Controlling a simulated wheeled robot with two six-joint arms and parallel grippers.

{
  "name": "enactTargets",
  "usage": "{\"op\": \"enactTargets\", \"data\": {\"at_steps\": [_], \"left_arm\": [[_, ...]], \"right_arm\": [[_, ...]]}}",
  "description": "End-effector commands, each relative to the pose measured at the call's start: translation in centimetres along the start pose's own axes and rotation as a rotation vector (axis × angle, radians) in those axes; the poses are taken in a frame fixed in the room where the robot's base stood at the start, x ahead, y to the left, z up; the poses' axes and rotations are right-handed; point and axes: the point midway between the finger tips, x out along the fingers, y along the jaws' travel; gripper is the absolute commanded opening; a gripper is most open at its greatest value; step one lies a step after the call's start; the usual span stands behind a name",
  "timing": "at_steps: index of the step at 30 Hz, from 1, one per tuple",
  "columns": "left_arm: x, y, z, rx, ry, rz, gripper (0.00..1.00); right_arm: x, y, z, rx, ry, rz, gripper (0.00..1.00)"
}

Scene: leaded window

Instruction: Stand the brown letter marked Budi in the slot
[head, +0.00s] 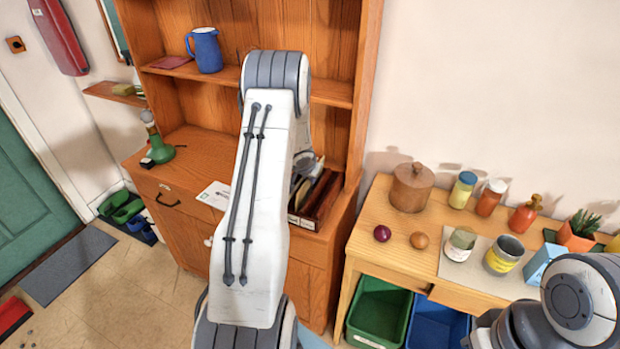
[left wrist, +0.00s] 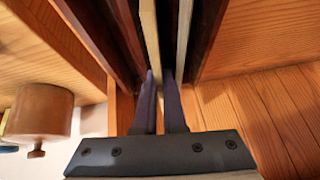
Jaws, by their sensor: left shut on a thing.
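The dark wooden slotted rack (head: 318,196) stands on the right of the cabinet's counter, partly hidden behind my left arm in the head view. Pale labels show on its front. In the left wrist view, my left gripper (left wrist: 160,76) is shut on a thin upright thing between the rack's dark walls, seen nearly edge-on. I take it to be the brown letter (left wrist: 150,38); no name can be read. How deep it sits is unclear. My left gripper is hidden by its arm in the head view. My right gripper is out of view.
A white card (head: 214,195) lies on the counter left of my arm, near a green lamp-like object (head: 158,149). A blue jug (head: 205,50) stands on the shelf above. The right-hand table (head: 375,235) holds jars and a wooden pot (head: 411,187).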

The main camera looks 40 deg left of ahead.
Motion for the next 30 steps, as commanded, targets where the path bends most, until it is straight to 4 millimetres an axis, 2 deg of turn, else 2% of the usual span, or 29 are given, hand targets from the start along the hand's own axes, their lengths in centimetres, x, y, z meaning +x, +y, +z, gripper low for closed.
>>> {"op": "enactTargets", "data": {"at_steps": [5,6,8,17,20,23,30], "left_arm": [[0.0,0.0,0.0,0.0,0.0,0.0,0.0],[0.0,0.0,0.0,0.0,0.0,0.0,0.19],[0.0,0.0,0.0,0.0,0.0,0.0,0.42],[-0.1,0.0,0.0,0.0,0.0,0.0,0.43],[-0.7,0.0,-0.1,0.0,0.0,0.0,0.43],[-2.3,-0.1,-0.2,0.0,0.001,-0.001,0.43],[-7.3,-0.1,-0.3,-0.001,0.002,-0.001,0.43]], "right_arm": [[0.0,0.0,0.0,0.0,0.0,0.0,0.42],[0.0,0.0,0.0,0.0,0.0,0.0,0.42],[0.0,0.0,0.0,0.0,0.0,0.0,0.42],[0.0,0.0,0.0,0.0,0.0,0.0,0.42],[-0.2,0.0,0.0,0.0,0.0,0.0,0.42],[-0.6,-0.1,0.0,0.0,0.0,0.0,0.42],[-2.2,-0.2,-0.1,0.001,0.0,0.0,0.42]]}}
